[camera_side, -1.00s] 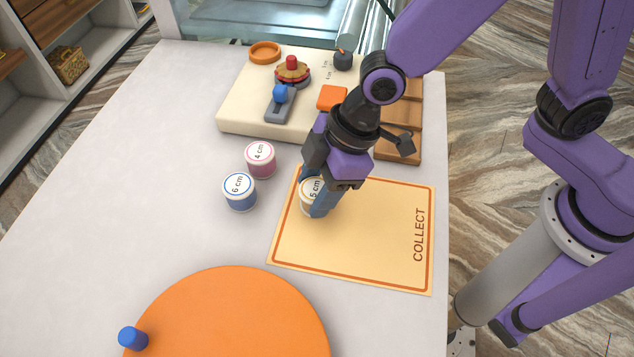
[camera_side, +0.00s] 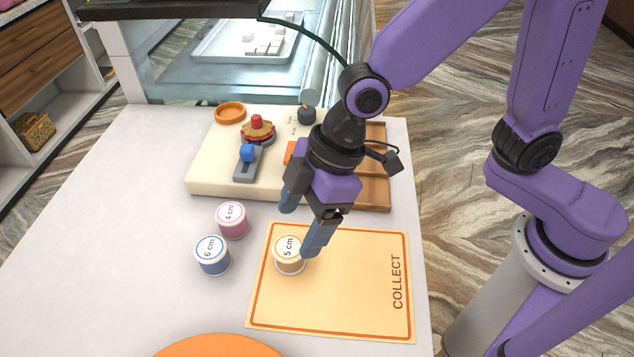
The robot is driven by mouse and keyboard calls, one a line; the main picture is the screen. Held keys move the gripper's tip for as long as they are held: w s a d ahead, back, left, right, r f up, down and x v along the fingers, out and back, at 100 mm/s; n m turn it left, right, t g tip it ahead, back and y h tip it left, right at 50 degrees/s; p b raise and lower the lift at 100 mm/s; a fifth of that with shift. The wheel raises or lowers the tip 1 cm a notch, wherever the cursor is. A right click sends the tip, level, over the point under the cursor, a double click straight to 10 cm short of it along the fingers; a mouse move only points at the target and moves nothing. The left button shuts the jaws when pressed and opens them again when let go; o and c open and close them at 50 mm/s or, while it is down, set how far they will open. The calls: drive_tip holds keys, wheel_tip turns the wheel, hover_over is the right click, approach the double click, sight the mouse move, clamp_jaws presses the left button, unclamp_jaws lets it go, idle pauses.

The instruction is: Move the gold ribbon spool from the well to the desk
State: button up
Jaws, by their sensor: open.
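The gold ribbon spool (camera_side: 289,262), a white-topped spool with a gold ring marked "5 cm", stands upright on the left part of the cream COLLECT mat (camera_side: 370,318). The mat lies on the white desk (camera_side: 120,240). My gripper (camera_side: 302,225) is open, its two blue fingers spread. It is above and behind the spool; one fingertip overlaps the spool's right edge in the picture, and I cannot tell if they touch. I cannot make out which part is the well.
A pink "4 cm" spool (camera_side: 232,222) and a blue "6 cm" spool (camera_side: 212,257) stand left of the mat. Behind is a cream board (camera_side: 215,175) with a blue-knobbed slider, a red-topped knob and an orange ring. An orange disc (camera_side: 220,347) lies in front.

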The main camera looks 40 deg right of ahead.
drive_tip(key=v, duration=0.6)
drive_tip(key=shift+r, duration=0.2)
drive_tip(key=s+d+f+h, duration=0.1)
drive_tip(key=s+d, duration=0.2)
drive_tip(key=d, duration=0.5)
drive_tip(key=s+d+f+m+h, duration=0.1)
drive_tip(key=s+d, duration=0.3)
drive_tip(key=d, duration=0.4)
drive_tip(key=s+d+f+m+g+h, duration=0.1)
drive_tip(key=s+d+f+h, duration=0.1)
drive_tip(key=d, duration=0.7)
drive_tip(key=shift+s, duration=0.7)
